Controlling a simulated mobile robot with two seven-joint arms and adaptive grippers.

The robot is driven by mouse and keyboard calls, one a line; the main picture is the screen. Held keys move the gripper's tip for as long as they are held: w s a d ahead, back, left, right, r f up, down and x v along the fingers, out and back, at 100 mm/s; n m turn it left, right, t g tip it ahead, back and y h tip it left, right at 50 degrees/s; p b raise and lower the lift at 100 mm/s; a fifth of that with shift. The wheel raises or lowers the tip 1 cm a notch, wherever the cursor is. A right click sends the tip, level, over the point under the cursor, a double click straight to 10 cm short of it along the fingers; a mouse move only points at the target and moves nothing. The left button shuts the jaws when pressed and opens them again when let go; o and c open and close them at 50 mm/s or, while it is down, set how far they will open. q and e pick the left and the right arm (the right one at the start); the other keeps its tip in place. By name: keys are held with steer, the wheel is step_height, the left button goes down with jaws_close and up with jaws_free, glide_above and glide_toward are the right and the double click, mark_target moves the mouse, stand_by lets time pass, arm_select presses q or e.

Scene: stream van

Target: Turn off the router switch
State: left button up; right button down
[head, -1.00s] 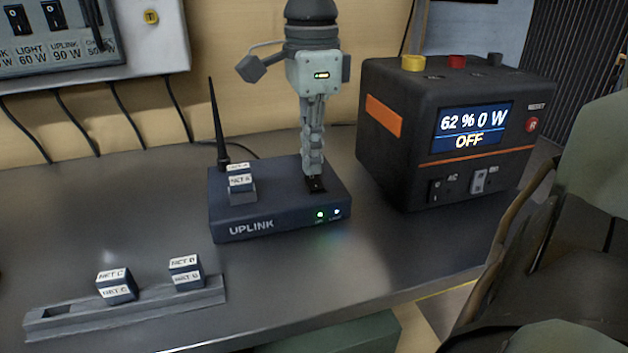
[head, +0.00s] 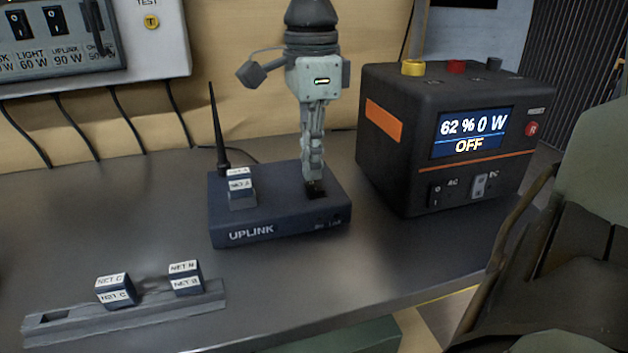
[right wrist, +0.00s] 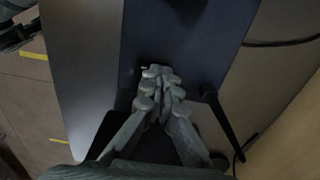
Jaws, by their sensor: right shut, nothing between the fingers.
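The router (head: 280,225) is a dark blue box marked UPLINK on the metal counter, with a black antenna at its left back. Its front lights are dark. The router switch (head: 316,191) is a small black piece on the right of its top, partly hidden under my fingertips. My right gripper (head: 315,178) points straight down, shut and empty, with its tips at the switch. In the right wrist view, my closed fingers (right wrist: 157,100) are over the router's dark top (right wrist: 180,40); the switch is hidden there. My left gripper is not in view.
A labelled block (head: 240,188) sits on the router's top left. A black power station (head: 450,140) reading OFF stands close on the right. A grey rail (head: 60,327) with two labelled blocks lies in front. A switch panel (head: 155,60) is on the wall. The counter's middle is clear.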

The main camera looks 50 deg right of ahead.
mark_target(312, 183)
steer(key=shift+r+p, duration=1.95)
steer(key=shift+r, duration=1.15)
